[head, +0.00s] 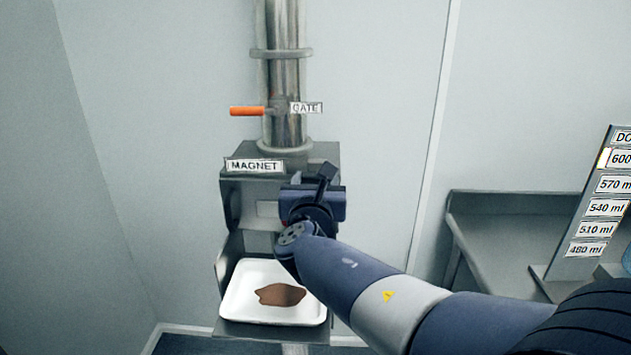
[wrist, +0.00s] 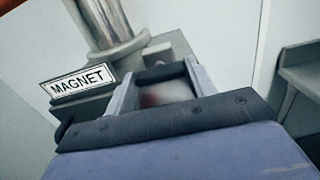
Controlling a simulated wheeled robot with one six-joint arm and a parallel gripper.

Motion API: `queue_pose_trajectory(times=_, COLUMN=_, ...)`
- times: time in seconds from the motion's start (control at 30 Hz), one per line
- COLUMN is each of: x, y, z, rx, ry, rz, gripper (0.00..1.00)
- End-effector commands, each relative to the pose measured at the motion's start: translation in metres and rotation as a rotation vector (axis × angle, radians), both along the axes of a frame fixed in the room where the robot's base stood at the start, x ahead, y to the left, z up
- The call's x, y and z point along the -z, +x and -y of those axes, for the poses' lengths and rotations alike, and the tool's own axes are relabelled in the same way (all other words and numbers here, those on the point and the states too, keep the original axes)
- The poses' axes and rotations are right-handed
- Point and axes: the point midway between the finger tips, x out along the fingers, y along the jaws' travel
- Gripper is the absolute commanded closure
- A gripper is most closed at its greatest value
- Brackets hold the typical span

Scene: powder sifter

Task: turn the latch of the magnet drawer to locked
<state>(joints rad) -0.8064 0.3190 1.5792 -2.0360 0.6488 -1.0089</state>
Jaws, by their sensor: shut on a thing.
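The grey magnet housing (head: 238,190) hangs below the steel pipe and carries a MAGNET label (head: 255,166); the label also shows in the wrist view (wrist: 78,85). My gripper (head: 323,180) is at the right front of the housing and covers much of it. In the wrist view my gripper (wrist: 155,80) has a finger on each side of a dark bar (wrist: 160,73), which looks like the latch, and is shut on it. A blurred reddish patch shows on the pale surface between the fingers. The latch's angle cannot be told, as my gripper hides it in the head view.
An orange gate handle (head: 247,111) sticks out left of the pipe (head: 284,80), beside a GATE label. A white tray (head: 235,305) with brown powder (head: 280,294) stands below the housing. A grey bench (head: 505,240) and a dose board (head: 592,215) are at the right.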

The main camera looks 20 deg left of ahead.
Motion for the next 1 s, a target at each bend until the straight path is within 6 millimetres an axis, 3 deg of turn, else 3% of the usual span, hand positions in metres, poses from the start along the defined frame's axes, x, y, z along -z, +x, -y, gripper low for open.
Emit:
queue_pose_trajectory(times=0.37, x=0.0040, y=-0.0002, z=0.0000, rx=0.000, ry=0.105, rz=-0.024, gripper=0.70)
queue_pose_trajectory(times=1.0, x=0.0059, y=-0.0001, z=-0.0001, rx=-0.001, ry=0.664, rz=-0.159, gripper=0.70)
